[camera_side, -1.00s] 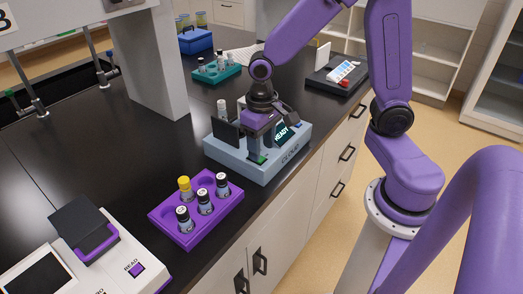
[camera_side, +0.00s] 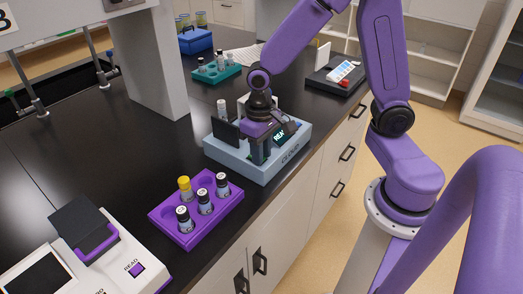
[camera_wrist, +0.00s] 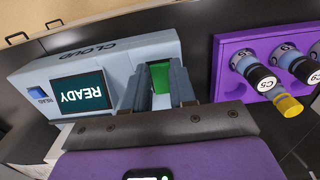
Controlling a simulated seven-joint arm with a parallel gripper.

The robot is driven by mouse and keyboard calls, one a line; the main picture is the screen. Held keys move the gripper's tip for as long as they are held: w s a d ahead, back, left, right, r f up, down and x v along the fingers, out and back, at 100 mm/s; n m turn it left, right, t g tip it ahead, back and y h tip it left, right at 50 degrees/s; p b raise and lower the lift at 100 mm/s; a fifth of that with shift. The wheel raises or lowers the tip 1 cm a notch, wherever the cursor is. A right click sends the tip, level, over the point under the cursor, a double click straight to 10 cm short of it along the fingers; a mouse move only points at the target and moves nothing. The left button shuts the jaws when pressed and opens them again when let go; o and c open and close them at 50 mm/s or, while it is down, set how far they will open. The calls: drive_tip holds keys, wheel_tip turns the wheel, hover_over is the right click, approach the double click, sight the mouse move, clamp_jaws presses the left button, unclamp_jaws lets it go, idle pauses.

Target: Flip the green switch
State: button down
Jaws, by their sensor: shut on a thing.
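The green switch (camera_wrist: 160,77) is on the pale blue device marked CLOUD (camera_wrist: 180,45). In the wrist view it shows between the two grey fingers of my gripper (camera_wrist: 161,88), which are shut on it. In the side view my gripper (camera_side: 260,153) points down at the front of the pale blue device (camera_side: 228,158) and hides the switch. The device's screen (camera_wrist: 81,92) reads READY. Which way the switch is tilted I cannot tell.
A purple rack (camera_side: 190,238) with several vials stands close to the device on the near side. A white reader (camera_side: 125,255) is at the lower left. A teal rack (camera_side: 215,76) and a dark instrument (camera_side: 325,80) are farther back. Black bench between them is clear.

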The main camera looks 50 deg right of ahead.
drive_tip(key=shift+w+r+g, duration=0.1)
drive_tip(key=shift+w+g, duration=0.15)
drive_tip(key=shift+g, duration=0.4)
drive_tip(key=shift+w+g, duration=0.2)
drive_tip(key=shift+g, duration=0.45)
drive_tip(key=c, duration=0.9)
unclamp_jaws()
drive_tip(key=v, duration=1.7)
drive_tip(key=shift+w+r, duration=0.15)
drive_tip(key=shift+r, duration=0.1)
